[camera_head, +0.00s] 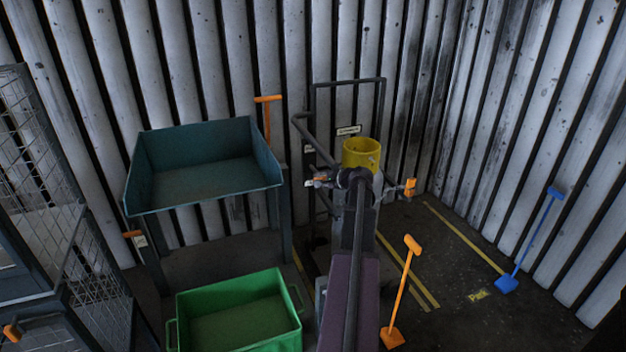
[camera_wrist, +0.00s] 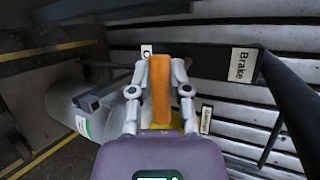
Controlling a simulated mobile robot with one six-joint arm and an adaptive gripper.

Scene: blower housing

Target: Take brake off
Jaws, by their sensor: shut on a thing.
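The Brake label (camera_wrist: 242,65) sits on a dark bar by the wall in the wrist view. An orange handle (camera_wrist: 159,90) stands between the two grey fingers of my gripper (camera_wrist: 159,75), which is shut on it. In the head view my gripper (camera_head: 319,181) is left of the yellow container (camera_head: 362,153), and only a small bit of orange shows at its fingers. My arm hides much of the machine there. Whether the handle has shifted cannot be told.
A dark tubular frame (camera_head: 347,82) stands by the wall. A teal tray table (camera_head: 200,185) and a green crate (camera_head: 240,318) are at left. An orange shovel (camera_head: 403,290) and a blue shovel (camera_head: 531,240) stand at right. Marked floor between them is clear.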

